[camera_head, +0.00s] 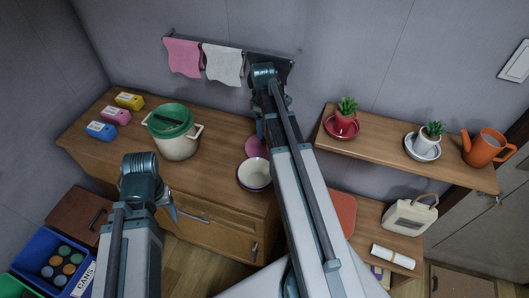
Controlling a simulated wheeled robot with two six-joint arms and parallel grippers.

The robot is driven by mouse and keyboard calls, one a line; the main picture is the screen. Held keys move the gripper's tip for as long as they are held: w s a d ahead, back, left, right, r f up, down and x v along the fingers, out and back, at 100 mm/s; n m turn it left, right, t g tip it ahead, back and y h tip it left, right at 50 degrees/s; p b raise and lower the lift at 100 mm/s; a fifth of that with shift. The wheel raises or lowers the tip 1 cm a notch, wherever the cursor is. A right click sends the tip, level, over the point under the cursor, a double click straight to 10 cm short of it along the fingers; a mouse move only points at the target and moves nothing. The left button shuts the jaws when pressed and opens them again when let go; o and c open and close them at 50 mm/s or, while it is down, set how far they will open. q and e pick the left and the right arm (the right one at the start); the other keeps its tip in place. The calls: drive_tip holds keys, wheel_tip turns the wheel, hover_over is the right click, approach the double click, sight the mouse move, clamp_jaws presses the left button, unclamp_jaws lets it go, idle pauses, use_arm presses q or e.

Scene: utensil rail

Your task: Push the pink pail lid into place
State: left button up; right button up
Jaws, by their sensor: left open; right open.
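A pink round disc (256,147), which looks like the pail lid, lies on the wooden counter, partly hidden by my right arm. A cream open round vessel with a dark rim (254,174) stands just in front of it, also partly covered by the arm. I cannot tell whether it is the pail. My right gripper (261,130) hangs down beside the disc, mostly hidden by its own arm; it is open. My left gripper (171,210) shows only in part beyond the left elbow, at the counter's front edge; it is open and away from the disc.
A cream pot with a green lid (172,122) and several small boxes (116,116) stand on the counter's left (215,150). Pink (183,57) and white (223,64) towels hang on the wall. A shelf (380,150) at right holds plants and an orange watering can (487,148).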

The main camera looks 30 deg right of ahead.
sight(264, 138)
drive_tip(key=shift+d+f+b, duration=0.15)
drive_tip(key=shift+f+b, duration=1.4)
drive_tip(key=shift+f, duration=0.3)
drive_tip(key=shift+d+f+b, duration=0.1)
drive_tip(key=shift+f+b, duration=1.45)
drive_tip(key=shift+f, duration=0.25)
drive_tip(key=shift+r, duration=0.1)
drive_tip(key=shift+s, duration=0.1)
clamp_jaws()
